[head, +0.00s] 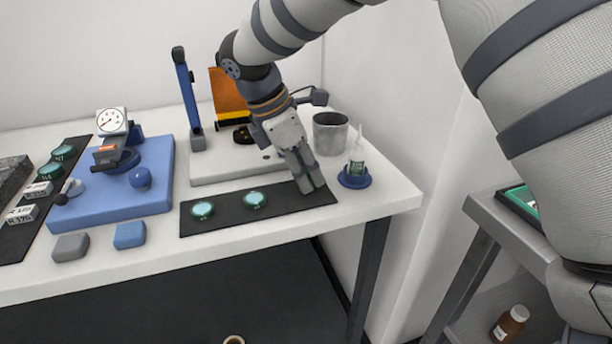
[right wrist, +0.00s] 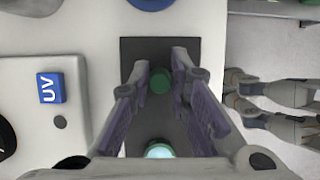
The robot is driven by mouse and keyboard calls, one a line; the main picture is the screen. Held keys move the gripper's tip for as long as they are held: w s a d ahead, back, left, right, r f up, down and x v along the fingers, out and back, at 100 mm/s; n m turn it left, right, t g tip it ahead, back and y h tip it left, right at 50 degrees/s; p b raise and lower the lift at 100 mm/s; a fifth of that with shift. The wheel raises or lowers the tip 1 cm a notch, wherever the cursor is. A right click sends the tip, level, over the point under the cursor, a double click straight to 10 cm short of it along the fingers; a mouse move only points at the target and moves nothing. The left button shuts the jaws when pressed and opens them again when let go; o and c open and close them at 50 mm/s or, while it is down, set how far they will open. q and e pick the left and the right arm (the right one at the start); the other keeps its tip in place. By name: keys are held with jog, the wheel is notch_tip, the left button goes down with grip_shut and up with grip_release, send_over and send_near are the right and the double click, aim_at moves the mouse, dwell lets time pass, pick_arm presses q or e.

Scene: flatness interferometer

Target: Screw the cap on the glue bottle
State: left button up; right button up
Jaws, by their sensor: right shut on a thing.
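The glue bottle (head: 357,168), small and green with a pale pointed nozzle, stands upright and uncapped in a round blue holder (head: 355,182) at the table's right end. My right gripper (head: 311,186) points down over the right end of the black mat (head: 232,222), left of the bottle. In the right wrist view its fingers (right wrist: 162,82) are shut on a small round green piece (right wrist: 159,79), which looks like the cap. The head view hides this piece behind the fingers. My left gripper cannot be made out for sure.
Two teal glass discs (head: 203,210) (head: 255,200) lie on the mat. A grey cup (head: 330,133) stands behind the bottle. A blue UV block (right wrist: 50,88) is on the pale base plate (head: 222,174). Grey parts, probably mine, show beyond the table in the right wrist view.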

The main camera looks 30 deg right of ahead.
notch_tip(320, 180, up, 2)
jog(key=shift+r, duration=0.25)
pick_arm(q)
jog(key=shift+w+r+t+p, duration=0.3)
jog(key=shift+w+r+p, duration=0.25)
jog(key=shift+w+r, duration=0.2)
pick_arm(e)
jog(key=s+a+r, duration=0.9)
jog(key=s+r, duration=0.1)
jog(key=shift+s, duration=0.35)
jog(key=shift+a, duration=0.1)
